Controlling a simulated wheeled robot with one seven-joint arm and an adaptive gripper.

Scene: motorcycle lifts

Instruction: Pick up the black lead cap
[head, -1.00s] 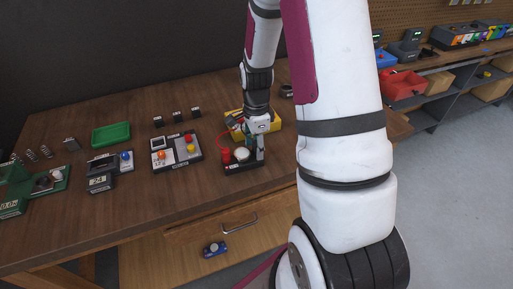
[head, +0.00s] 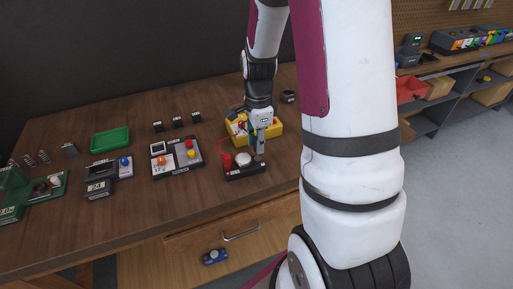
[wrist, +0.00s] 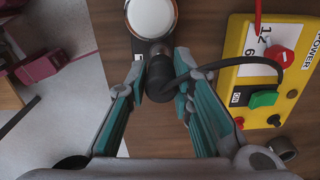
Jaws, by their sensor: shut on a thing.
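The black lead cap (wrist: 158,80) is between the fingertips of my gripper (wrist: 160,78) in the wrist view, with a black cable curving from it to the right. My gripper is shut on it. In the head view my gripper (head: 260,147) points down at the right end of a small black base (head: 244,174). That base carries a white round button (head: 243,159) and a red cap (head: 227,160). I cannot tell whether the black cap still touches the base.
A yellow power box (wrist: 233,85) with a red knob and a green switch sits right of my gripper in the wrist view. A grey-black panel with coloured buttons (head: 178,170) lies to the left on the table. A green tray (head: 110,140) is farther back.

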